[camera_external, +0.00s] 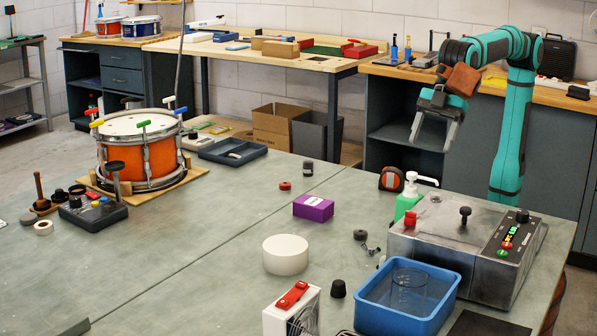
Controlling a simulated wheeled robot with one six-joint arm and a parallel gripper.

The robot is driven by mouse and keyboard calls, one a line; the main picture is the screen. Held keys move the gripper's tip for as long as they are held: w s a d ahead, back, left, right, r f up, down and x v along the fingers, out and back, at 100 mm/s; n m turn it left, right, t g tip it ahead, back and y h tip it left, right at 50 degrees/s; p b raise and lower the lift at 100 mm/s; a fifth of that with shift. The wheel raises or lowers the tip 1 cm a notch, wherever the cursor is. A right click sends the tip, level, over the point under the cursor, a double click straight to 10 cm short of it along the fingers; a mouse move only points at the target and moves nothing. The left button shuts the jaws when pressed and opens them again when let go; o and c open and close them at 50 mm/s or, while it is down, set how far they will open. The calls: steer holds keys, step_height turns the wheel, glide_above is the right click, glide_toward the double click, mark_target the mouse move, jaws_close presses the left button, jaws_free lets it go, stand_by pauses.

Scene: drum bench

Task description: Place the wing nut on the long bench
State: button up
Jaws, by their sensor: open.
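A small metallic piece (371,249), which looks like the wing nut, lies on the large grey-green work surface (215,260), left of the grey metal machine. Its exact shape is too small to be sure of. A wooden-topped bench (300,62) runs along the back wall; I cannot tell which of the two surfaces is the long bench. My gripper (432,142) is open and empty, pointing down. It is high up at the right, in front of the rear cabinets, well above and apart from the metallic piece.
Near the metallic piece are a dark knob (360,234), a tape measure (392,179), a green pump bottle (408,198), the metal machine (463,240) and a blue bin (407,293). A white roll (286,254) and purple box (313,207) stand left. An orange drum (140,150) stands farther left.

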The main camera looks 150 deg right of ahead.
steer(key=s+a+t, duration=0.2)
steer(key=s+t, duration=0.1)
steer(key=s, duration=0.6)
steer(key=s+a+r+t, duration=0.1)
steer(key=s+a+t, duration=0.1)
steer(key=s, duration=0.7)
steer(key=s+a+r+t, duration=0.1)
steer(key=s+a+t, duration=0.1)
steer(key=s+t, duration=0.3)
steer(key=s, duration=0.4)
steer(key=shift+s+a+y, duration=0.2)
steer(key=shift+y, duration=0.2)
steer(key=shift+s, duration=0.25)
steer(key=shift+c, duration=1.3)
steer(key=shift+s, duration=0.1)
steer(key=c, duration=0.3)
steer(key=shift+c, duration=0.7)
